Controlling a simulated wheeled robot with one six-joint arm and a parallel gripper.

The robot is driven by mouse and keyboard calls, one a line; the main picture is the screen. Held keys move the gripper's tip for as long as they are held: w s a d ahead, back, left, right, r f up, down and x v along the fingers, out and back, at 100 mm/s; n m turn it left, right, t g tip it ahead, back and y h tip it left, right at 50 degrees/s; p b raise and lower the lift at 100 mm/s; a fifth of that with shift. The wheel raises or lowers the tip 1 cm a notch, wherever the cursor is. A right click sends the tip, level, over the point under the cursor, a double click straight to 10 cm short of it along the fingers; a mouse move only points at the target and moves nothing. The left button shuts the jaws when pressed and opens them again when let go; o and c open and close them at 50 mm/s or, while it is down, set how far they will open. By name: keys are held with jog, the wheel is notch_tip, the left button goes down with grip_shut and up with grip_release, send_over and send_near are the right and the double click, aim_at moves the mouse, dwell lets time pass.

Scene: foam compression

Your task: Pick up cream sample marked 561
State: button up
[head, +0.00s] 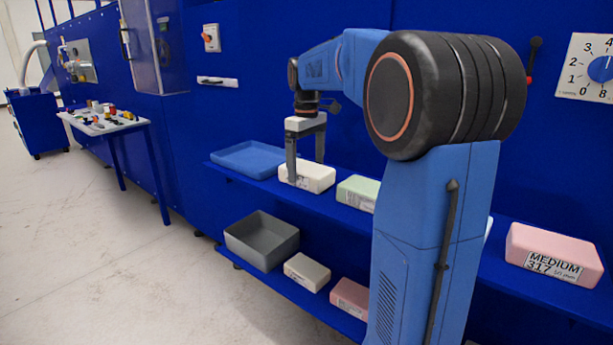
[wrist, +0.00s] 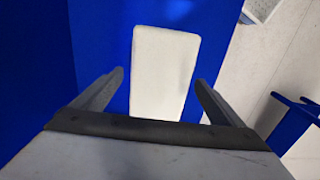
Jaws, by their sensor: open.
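A cream block (head: 314,177) lies on the upper blue shelf, with a label on its front that is too small to read and partly hidden by a finger. My gripper (head: 305,172) is open above it, pointing down, with its fingers at either side of the block. In the wrist view the cream block (wrist: 164,68) lies between the spread fingers of my gripper (wrist: 160,88), with a gap on both sides. A second cream-grey block (head: 307,271) lies on the lower shelf, its label also unreadable.
A blue tray (head: 246,160) is left of the cream block, and a green block (head: 357,192) is right of it. A grey bin (head: 262,240) and a pink block (head: 350,297) are on the lower shelf. A pink block marked MEDIUM 317 (head: 553,253) lies far right.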

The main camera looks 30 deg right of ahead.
jog(key=shift+f, duration=0.6)
jog(key=c, duration=1.1)
